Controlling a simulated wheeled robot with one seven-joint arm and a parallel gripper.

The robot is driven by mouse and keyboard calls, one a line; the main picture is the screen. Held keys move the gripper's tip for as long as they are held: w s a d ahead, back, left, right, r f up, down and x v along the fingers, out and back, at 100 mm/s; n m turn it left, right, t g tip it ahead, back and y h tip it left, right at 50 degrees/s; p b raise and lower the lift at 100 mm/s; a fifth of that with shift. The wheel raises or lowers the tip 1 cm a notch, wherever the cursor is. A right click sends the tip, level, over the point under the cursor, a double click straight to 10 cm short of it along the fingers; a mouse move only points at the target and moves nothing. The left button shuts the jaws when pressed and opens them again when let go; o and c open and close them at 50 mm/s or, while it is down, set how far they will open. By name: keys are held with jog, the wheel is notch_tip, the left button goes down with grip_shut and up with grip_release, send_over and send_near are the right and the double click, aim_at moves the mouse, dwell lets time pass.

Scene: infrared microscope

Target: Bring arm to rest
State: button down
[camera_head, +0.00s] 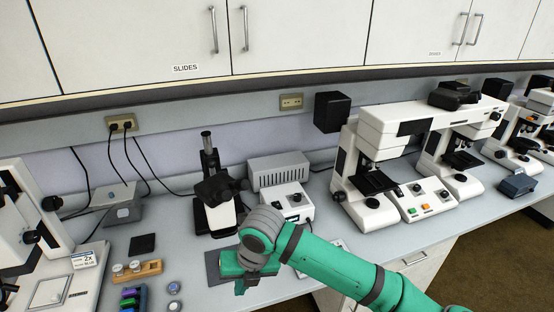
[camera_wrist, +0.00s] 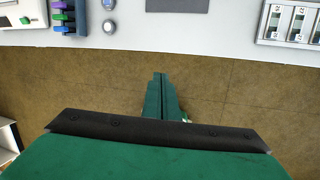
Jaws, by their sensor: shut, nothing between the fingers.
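My green arm (camera_head: 345,268) reaches in from the lower right in the head view, bent at a grey joint over the front of the bench. My gripper (camera_wrist: 160,78) shows in the wrist view as two green fingers pressed together with nothing between them. The fingertips are over the brown floor, just short of the bench's front edge in that view. In the head view my gripper is mostly hidden behind the arm's end.
A microscope (camera_head: 220,210), a grey power box (camera_head: 277,171) and a large white double microscope (camera_head: 365,200) stand behind the arm. A wooden holder (camera_head: 137,272), colored blocks (camera_head: 130,298) and a dark mat (camera_wrist: 177,5) lie on the bench. The floor in front is clear.

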jog(key=w+a+r+m+t+y, duration=0.1)
jog(key=a+r+m+t+y, duration=0.1)
jog(key=a+r+m+y, duration=0.35)
jog(key=a+r+m+t+y, duration=0.2)
jog(key=a+r, duration=0.1)
jog(key=a, duration=0.6)
jog(key=w+a+r+m+t+y, duration=0.1)
jog(key=a+r+m+t+y, duration=0.1)
jog(key=a+r+m+y, duration=0.35)
jog(key=s+d+f+m+t+h, duration=0.55)
jog(key=d+f+m, duration=0.25)
jog(key=f+m, duration=0.3)
jog(key=s+d+f+m+t+h, duration=0.5)
jog(key=d+f+m+h, duration=0.25)
jog(key=m, duration=0.45)
jog(key=s+d+f+m+h, duration=0.1)
jog(key=s+d+f, duration=0.1)
jog(key=s+d, duration=0.2)
jog(key=s+d+f+g+h, duration=0.1)
jog(key=s+d, duration=0.4)
jog(key=s, duration=0.6)
jog(key=s+d+f+m+g+h, duration=0.1)
jog(key=s+d, duration=0.3)
jog(key=s, duration=0.4)
jog(key=shift+s+d+f+m, duration=0.15)
jog(key=shift+d+f+m, duration=0.15)
jog(key=shift+f, duration=0.55)
